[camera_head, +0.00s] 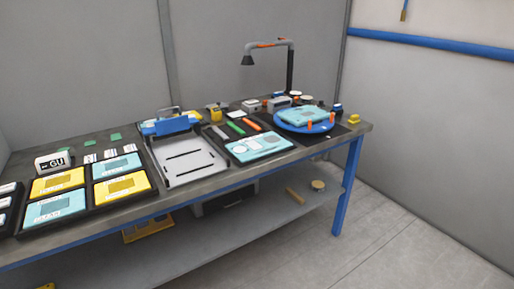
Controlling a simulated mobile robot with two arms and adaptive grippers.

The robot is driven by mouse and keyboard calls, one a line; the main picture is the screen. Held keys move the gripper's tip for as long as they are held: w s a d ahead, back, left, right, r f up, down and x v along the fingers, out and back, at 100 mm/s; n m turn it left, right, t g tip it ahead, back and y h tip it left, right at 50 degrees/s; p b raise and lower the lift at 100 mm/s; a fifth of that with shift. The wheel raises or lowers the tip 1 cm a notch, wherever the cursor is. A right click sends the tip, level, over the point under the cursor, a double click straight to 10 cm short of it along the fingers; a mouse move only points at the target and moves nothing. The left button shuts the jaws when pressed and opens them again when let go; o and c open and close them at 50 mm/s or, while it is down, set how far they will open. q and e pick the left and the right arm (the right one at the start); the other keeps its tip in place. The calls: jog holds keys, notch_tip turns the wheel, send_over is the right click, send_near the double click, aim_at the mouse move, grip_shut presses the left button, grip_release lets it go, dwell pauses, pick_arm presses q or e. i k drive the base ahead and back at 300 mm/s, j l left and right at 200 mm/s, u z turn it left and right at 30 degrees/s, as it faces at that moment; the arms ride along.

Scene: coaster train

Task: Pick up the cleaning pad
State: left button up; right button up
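Neither of my grippers is in view. I cannot tell for sure which thing is the cleaning pad. A small yellow block (354,119) sits at the right end of the workbench. Small flat green pieces (116,137) lie near the back left. A green strip (236,128) and an orange-red strip (252,125) lie in a dark tray near the middle. All are small and lack clear detail from here.
The workbench (205,186) has blue legs and a lower shelf. A blue turntable (279,122) holds a light-blue panel (301,113) under a lamp (248,60). A white-bedded fixture (190,160) stands centre-left; trays with yellow and light-blue cards (57,182) lie left. Floor (400,235) at right is clear.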

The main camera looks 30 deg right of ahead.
aim_at(353, 120)
jog(key=z, duration=1.75)
